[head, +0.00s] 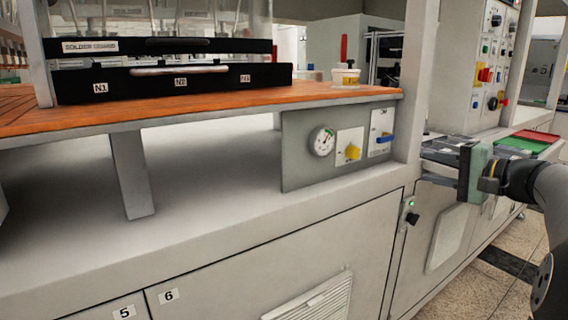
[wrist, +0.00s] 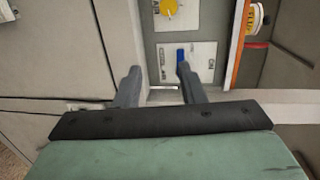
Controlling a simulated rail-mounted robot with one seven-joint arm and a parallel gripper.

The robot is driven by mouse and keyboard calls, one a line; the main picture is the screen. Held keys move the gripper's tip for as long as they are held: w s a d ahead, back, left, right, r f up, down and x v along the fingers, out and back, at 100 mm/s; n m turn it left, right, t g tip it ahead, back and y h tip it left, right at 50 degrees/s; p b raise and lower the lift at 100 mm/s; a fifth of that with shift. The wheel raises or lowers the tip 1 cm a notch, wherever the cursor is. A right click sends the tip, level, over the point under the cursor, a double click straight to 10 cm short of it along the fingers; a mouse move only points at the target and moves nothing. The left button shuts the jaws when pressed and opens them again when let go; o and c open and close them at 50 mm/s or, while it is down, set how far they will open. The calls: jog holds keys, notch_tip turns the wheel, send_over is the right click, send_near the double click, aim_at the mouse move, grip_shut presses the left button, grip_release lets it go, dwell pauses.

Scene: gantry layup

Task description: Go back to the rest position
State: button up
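My gripper (head: 432,152) is at the right of the head view, to the right of the grey control panel (head: 297,157) and apart from it. In the wrist view, my gripper's two dark fingers (wrist: 158,75) stand apart with nothing between them. The panel carries a gauge (head: 322,141), a yellow knob (head: 353,152) and a blue lever (head: 385,138). The blue lever (wrist: 181,58) and the yellow knob (wrist: 170,8) also show beyond the fingertips in the wrist view. The distance from the fingertips to the lever is hard to tell there.
Black drawers (head: 180,84) and a white tub (head: 346,76) stand on the orange worktop (head: 200,112). An upright post (head: 411,80) stands between the panel and my gripper in the head view. Red and green trays (head: 522,143) lie behind my arm. Floor shows at lower right.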

jog(key=s+a+n+g+h+p, duration=0.1)
jog(key=s+a+n+g+p, duration=0.15)
jog(key=s+a+p, duration=0.35)
jog(key=s+a+f+n+g+h+p, duration=0.1)
jog(key=a+g+p, duration=0.3)
jog(key=a, duration=0.4)
jog(key=s+a+n+g+p, duration=0.1)
jog(key=s+a+g+p, duration=0.25)
jog(key=a, duration=0.35)
jog(key=s+a+f+n+g+h+p, duration=0.1)
jog(key=s+a+n+g+h+p, duration=0.1)
jog(key=s+n+h+p, duration=0.5)
jog(key=s+g+p, duration=0.1)
jog(key=s+p, duration=0.5)
jog(key=s, duration=0.4)
jog(key=shift+s+f, duration=0.15)
